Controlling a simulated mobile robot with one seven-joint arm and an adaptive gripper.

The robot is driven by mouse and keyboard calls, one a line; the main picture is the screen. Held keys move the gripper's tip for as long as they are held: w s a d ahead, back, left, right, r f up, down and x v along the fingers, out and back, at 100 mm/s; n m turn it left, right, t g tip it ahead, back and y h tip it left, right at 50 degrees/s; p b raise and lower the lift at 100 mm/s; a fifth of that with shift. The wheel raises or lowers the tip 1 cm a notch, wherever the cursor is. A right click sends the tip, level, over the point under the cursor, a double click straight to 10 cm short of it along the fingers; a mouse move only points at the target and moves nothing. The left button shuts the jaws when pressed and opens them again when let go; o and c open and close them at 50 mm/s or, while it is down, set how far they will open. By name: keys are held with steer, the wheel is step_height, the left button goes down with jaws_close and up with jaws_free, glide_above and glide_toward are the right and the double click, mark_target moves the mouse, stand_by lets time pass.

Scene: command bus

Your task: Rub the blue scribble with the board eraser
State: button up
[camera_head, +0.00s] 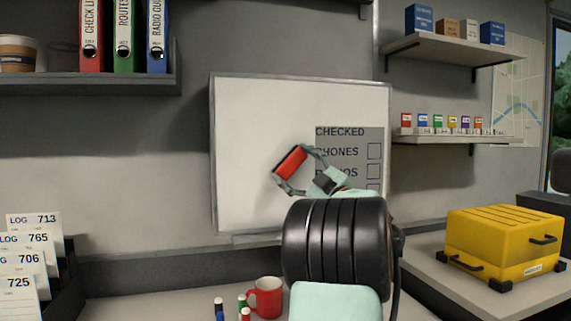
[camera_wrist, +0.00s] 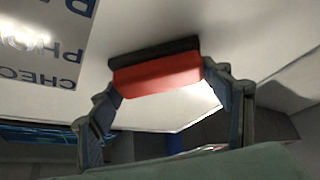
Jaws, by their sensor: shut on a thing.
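The board eraser, a red block with a dark pad, is held in my gripper (camera_head: 291,165) in front of the whiteboard (camera_head: 250,110). The eraser (camera_wrist: 158,76) spans between both fingers in the wrist view, with its dark pad toward the white board surface (camera_wrist: 150,25). The pad is at or very near the board; I cannot tell if it touches. The eraser is left of the grey printed panel headed CHECKED (camera_head: 340,133). No blue scribble shows on the visible board in either view; the eraser, gripper and arm hide part of the board.
A red mug (camera_head: 267,297) and several markers (camera_head: 219,309) stand on the counter below. A yellow case (camera_head: 500,245) is at right. Shelves with binders (camera_head: 124,38) and small boxes (camera_head: 447,28) flank the board. Card holders (camera_head: 30,270) stand at left.

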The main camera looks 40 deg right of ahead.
steer(key=shift+w+a+b, duration=0.35)
steer(key=shift+a+b, duration=0.1)
steer(key=shift+a, duration=0.25)
steer(key=shift+w+a+b, duration=0.3)
steer(key=shift+a+b, duration=0.15)
steer(key=shift+a, duration=0.25)
steer(key=shift+w+a+b, duration=0.85)
steer(key=shift+w+a, duration=0.25)
steer(key=shift+a, duration=1.1)
steer(key=shift+w+a+b, duration=0.85)
steer(key=shift+w+a, duration=0.25)
steer(key=shift+a, duration=1.15)
steer(key=shift+w+a+b, duration=0.85)
steer(key=shift+w+a, duration=0.25)
steer(key=shift+a, duration=1.1)
steer(key=shift+s, duration=0.1)
steer(key=shift+s+a+f+b, duration=0.1)
steer(key=shift+s+a+b, duration=0.1)
steer(key=shift+b, duration=0.1)
steer(key=shift+s+a, duration=0.35)
steer(key=shift+s, duration=0.45)
steer(key=shift+s+a, duration=0.35)
steer(key=shift+s, duration=0.45)
steer(key=shift+s+a, duration=0.35)
steer(key=shift+s, duration=0.45)
